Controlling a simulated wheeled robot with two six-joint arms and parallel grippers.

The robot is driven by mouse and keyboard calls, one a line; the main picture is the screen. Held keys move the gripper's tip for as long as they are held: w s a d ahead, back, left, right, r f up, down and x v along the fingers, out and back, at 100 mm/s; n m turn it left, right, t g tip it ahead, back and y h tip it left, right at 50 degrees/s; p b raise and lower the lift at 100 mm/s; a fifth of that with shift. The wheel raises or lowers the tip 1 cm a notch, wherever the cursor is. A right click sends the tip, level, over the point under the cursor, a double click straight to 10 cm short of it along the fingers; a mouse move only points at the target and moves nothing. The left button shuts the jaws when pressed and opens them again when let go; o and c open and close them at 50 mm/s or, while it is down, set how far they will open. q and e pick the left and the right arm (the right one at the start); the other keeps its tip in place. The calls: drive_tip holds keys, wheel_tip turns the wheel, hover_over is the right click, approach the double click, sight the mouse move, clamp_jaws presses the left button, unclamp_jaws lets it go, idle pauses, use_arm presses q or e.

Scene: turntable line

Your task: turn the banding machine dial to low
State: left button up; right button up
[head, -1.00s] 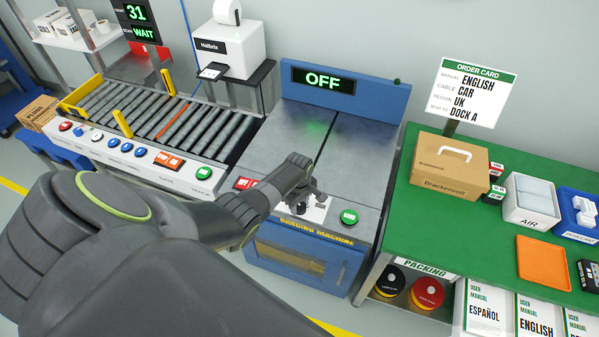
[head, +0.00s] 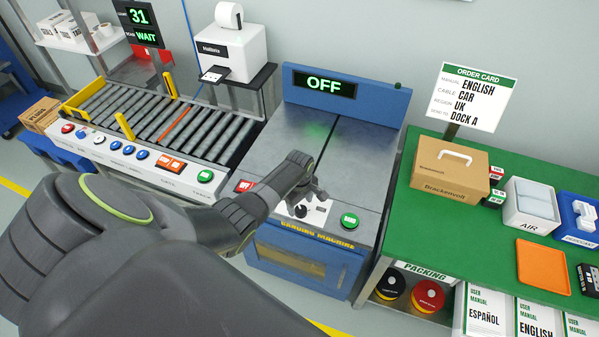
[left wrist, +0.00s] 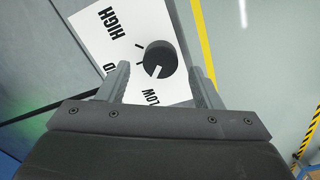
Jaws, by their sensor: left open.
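The banding machine (head: 325,150) is blue and grey, and its display (head: 323,83) reads OFF. Its black dial (head: 301,211) sits on a white plate near the front edge. In the left wrist view the dial (left wrist: 160,58) has a white pointer mark directed down toward the word LOW (left wrist: 150,98). HIGH is at the upper left, and a middle label is partly hidden by a finger. My left gripper (head: 312,197) is open just above the dial. Its fingers (left wrist: 160,70) stand on either side of the dial in the picture, with gaps. My right gripper is not in view.
A green button (head: 350,220) is right of the dial, and a red switch (head: 244,186) is on the left. A roller conveyor (head: 165,120) lies left. The green packing table (head: 430,222) at right holds a carton, bins and an orange tray.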

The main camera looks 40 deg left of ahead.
sight(299, 210)
use_arm(q)
wheel_tip(299, 210, up, 15)
drive_tip(key=shift+s, duration=0.2)
idle(0.3)
idle(0.4)
drive_tip(key=s+d+f+m+t, duration=0.25)
drive_tip(key=s+m, duration=0.55)
drive_tip(key=s, duration=0.9)
drive_tip(key=s+r+m+t+y, duration=0.1)
drive_tip(key=s+r+m, duration=0.2)
drive_tip(key=s, duration=0.3)
drive_tip(key=s+r+m+y, duration=0.1)
drive_tip(key=s+r+m, duration=0.25)
drive_tip(key=s, duration=0.35)
wheel_tip(299, 210, down, 31)
drive_tip(key=a+g+b, duration=0.1)
drive_tip(key=b, duration=0.4)
drive_tip(key=s+f+b, duration=0.2)
drive_tip(key=s+f, duration=0.5)
drive_tip(key=f, duration=0.3)
drive_tip(key=s+d+f+g+h+b, duration=0.1)
drive_tip(key=s+f+b, duration=0.1)
drive_tip(key=s+f, duration=0.5)
wheel_tip(299, 210, down, 3)
drive_tip(key=shift+s+r+b, duration=0.1)
drive_tip(key=shift+s+b, duration=0.2)
drive_tip(key=shift+s, duration=0.1)
